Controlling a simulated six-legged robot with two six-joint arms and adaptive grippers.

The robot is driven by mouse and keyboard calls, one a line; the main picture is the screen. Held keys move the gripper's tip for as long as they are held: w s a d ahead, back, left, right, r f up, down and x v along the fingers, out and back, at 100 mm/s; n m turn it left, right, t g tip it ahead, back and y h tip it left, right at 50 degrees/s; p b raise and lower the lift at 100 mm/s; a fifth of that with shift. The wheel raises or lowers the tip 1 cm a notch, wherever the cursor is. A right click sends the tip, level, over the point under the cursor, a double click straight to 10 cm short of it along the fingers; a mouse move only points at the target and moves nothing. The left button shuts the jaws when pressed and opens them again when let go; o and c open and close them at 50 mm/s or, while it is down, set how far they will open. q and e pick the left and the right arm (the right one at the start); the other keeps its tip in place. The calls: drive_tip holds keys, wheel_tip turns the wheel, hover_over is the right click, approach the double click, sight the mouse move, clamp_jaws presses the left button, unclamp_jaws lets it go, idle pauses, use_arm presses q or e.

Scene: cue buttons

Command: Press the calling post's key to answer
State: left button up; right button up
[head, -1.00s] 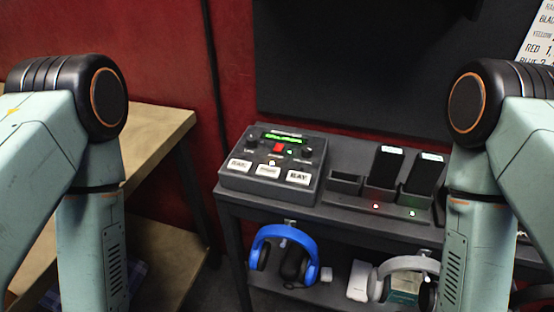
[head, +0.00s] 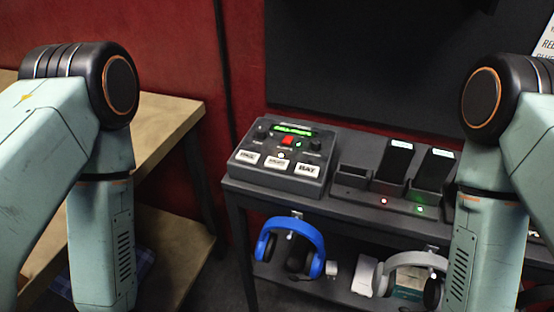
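A dark console (head: 262,178) sits on the left end of a dark shelf unit. It has a lit green display (head: 292,130), a red button (head: 288,140), dark knobs and a small green light (head: 299,144). Three white keys run along its front: the left key (head: 247,157), the middle key (head: 277,163) and the right key (head: 307,169), whose label looks like "BAY". The other labels are too small to read surely. A small pale light (head: 281,155) shows by the middle key. Both my arms show at the sides, but neither gripper is in the picture.
Right of the console is a dock (head: 365,195) with an empty left slot and two upright handsets (head: 397,160) (head: 436,168). Red and green lights show on its front. Blue headphones (head: 311,233) and white headphones (head: 405,259) hang below. A wooden bench (head: 165,120) stands left.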

use_arm(q)
clamp_jaws()
idle(1.4)
